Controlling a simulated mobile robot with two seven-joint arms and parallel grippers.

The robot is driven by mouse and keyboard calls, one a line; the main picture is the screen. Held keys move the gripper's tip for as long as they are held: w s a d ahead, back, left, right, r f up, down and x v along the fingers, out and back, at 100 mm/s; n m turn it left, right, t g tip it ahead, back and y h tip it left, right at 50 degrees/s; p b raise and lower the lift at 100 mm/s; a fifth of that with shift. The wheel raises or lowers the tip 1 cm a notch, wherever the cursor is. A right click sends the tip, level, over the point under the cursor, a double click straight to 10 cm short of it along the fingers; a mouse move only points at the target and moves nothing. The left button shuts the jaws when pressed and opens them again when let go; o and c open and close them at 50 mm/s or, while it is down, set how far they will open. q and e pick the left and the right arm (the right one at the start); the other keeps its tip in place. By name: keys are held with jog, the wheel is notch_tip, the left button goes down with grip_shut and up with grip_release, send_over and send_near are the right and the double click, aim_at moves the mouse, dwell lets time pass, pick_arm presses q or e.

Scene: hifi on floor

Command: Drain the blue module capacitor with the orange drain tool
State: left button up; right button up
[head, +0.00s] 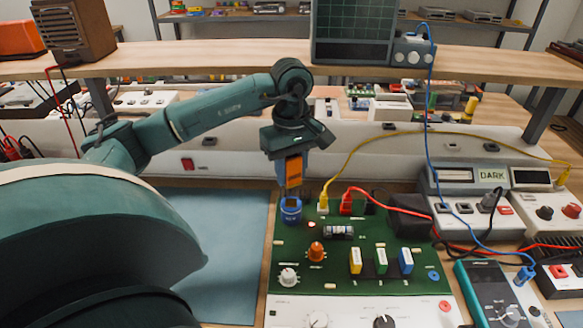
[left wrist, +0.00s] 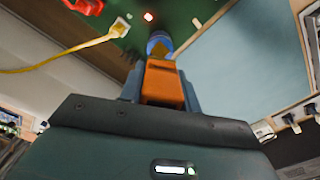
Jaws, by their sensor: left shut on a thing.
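The blue module capacitor (head: 291,212) stands upright at the back left corner of the green circuit board (head: 300,255). My left gripper (head: 292,160) is directly above it, pointing down, shut on the orange drain tool (head: 293,171). The tool's lower end is right over the capacitor's top; I cannot tell whether they touch. In the left wrist view the orange tool (left wrist: 163,85) sits between the fingers, and the capacitor (left wrist: 158,42) shows partly behind its end. A small red light (head: 311,225) glows on the board beside the capacitor. My right gripper is not in view.
A yellow plug (head: 324,203) and a red plug (head: 346,204) with cables stand close right of the capacitor. A blue mat (head: 230,240) lies clear to the left. A meter reading "DARK" (head: 492,174) and a teal handheld meter (head: 495,290) are at the right.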

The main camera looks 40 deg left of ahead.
aim_at(291, 183)
pick_arm(q)
notch_tip(291, 183, down, 4)
jog(key=shift+r+b, duration=0.15)
jog(key=shift+b, duration=1)
jog(key=shift+f+b, duration=0.7)
jog(key=shift+f, duration=0.2)
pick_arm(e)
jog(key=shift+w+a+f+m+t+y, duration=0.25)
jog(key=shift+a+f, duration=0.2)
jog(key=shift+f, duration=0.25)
pick_arm(q)
jog(key=shift+f, duration=0.2)
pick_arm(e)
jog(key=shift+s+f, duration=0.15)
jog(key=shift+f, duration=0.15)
pick_arm(q)
jog(key=shift+f, duration=0.1)
dwell(2.4)
dwell(1.5)
